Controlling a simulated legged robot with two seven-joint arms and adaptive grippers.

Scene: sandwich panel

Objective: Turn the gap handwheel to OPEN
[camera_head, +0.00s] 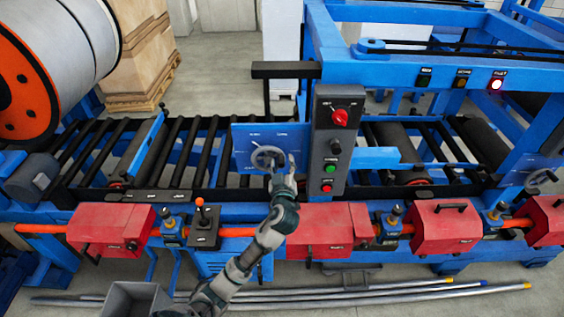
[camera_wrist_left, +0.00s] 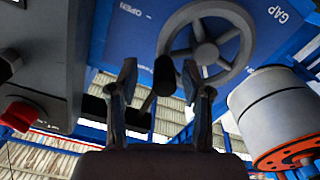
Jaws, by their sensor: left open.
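The gap handwheel (camera_head: 257,158) is a grey spoked wheel on a blue panel (camera_head: 243,138) left of the control box. It also shows in the left wrist view (camera_wrist_left: 207,53), where the panel reads GAP and OPEN. A dark crank knob (camera_wrist_left: 164,76) sticks out from the wheel. My left gripper (camera_head: 284,168) is at the wheel's right side. In the left wrist view its fingers (camera_wrist_left: 160,88) are open, with the knob between them; I cannot tell whether they touch it. The gripper partly hides the wheel's right edge in the head view. My right gripper is not in view.
A dark control box (camera_head: 333,140) with a red knob and green and red buttons stands close to the right of the wheel. Black rollers (camera_head: 180,150) lie to the left. Red housings (camera_head: 112,228) and a small lever box (camera_head: 205,228) line the front.

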